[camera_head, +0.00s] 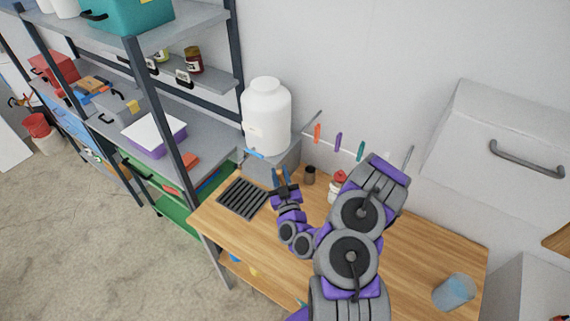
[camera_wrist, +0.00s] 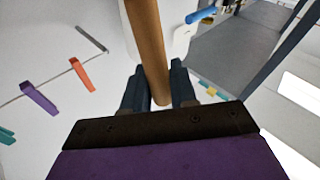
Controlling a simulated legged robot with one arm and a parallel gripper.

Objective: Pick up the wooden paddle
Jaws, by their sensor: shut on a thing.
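The wooden paddle (camera_wrist: 149,45) shows in the wrist view as a brown wooden shaft running from the top edge down between my two dark fingers. My gripper (camera_wrist: 158,88) is shut on its lower end; the rest of the paddle is outside this view. In the head view my gripper (camera_head: 284,181) is above the back part of the wooden table, just in front of the white jug. The paddle is too small there to make out clearly.
The white jug (camera_head: 266,118) with a blue tap stands on a grey block behind my gripper. A dark drain rack (camera_head: 243,197) lies at the left of the wooden table (camera_head: 425,245). Small jars, a line of colored clips (camera_head: 338,142) and a blue cup (camera_head: 454,291) are to the right. Shelves stand left.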

